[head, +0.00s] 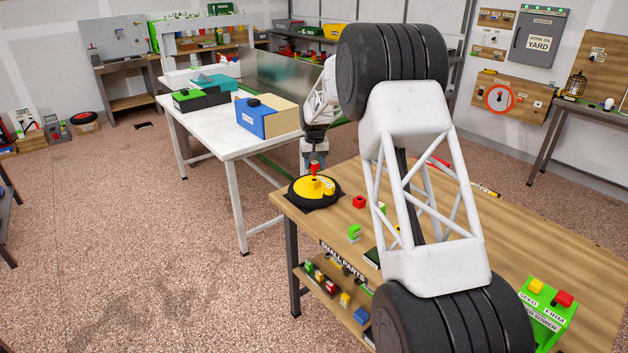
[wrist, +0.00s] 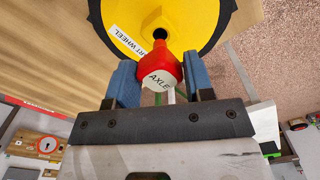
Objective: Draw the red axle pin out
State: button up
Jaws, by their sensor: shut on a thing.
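The red axle pin (wrist: 165,67) has a white end labelled "AXLE". It sits between the two blue fingers of my gripper (wrist: 160,80), which is shut on it. In the head view, the pin (head: 315,166) shows small and red below my gripper (head: 314,161), over the cart wheel. The wheel has a yellow hub (head: 301,187) and black tyre, and lies flat on the near-left table corner. In the wrist view, the hub (wrist: 190,18) shows a dark central hole beyond the pin.
The wooden table (head: 345,175) also holds a red nut-like piece (head: 359,202), a green clamp-shaped piece (head: 355,233) and a green button box (head: 548,308). A white table (head: 215,125) with a blue and tan box (head: 267,115) stands to the left. My arm hides much of the wooden table.

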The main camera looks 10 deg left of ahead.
jog(key=shift+r, duration=0.25)
jog(key=shift+d, duration=0.1)
jog(key=shift+d, duration=0.2)
jog(key=s+d, duration=0.2)
jog(key=d, duration=0.6)
jog(key=s+d, duration=0.2)
jog(key=d, duration=0.6)
jog(key=shift+s+d+r, duration=0.3)
jog(key=shift+d+r, duration=0.05)
jog(key=shift+d, duration=0.05)
jog(key=shift+f, duration=2.85)
jog(key=shift+n, duration=0.3)
jog(key=shift+f, duration=2.1)
jog(key=o, duration=1.1)
